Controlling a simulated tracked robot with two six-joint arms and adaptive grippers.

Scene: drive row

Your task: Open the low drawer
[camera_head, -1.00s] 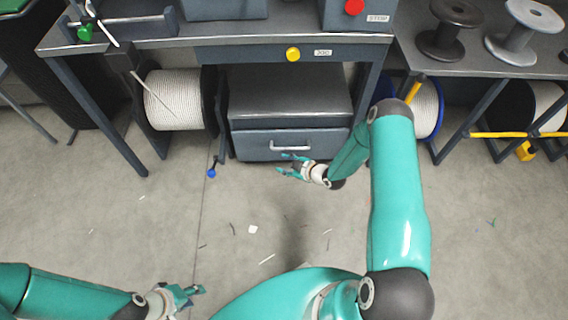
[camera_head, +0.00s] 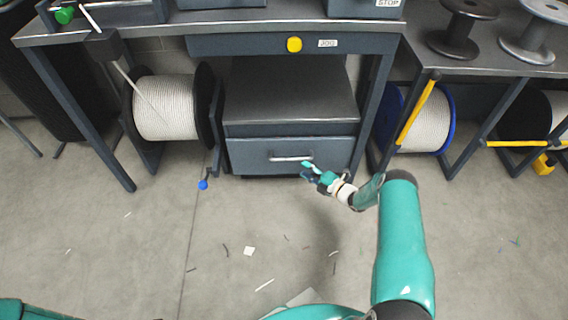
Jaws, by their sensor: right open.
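The low drawer (camera_head: 262,153) is the dark grey front of a low cabinet (camera_head: 290,95) under the workbench. It has a pale bar handle (camera_head: 290,158) across its middle and looks shut. My right gripper (camera_head: 306,171) is open, just in front of the drawer, near the right end of the handle. I cannot tell whether its fingers touch the handle. My left gripper is out of the picture; only a bit of my left arm shows at the bottom left corner.
A rope spool (camera_head: 166,108) with a blue-knobbed crank (camera_head: 203,185) stands left of the cabinet. A blue-rimmed spool (camera_head: 428,120) and a yellow bar (camera_head: 418,105) are on the right. Bench legs flank the cabinet. The floor (camera_head: 150,250) ahead is clear apart from small scraps.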

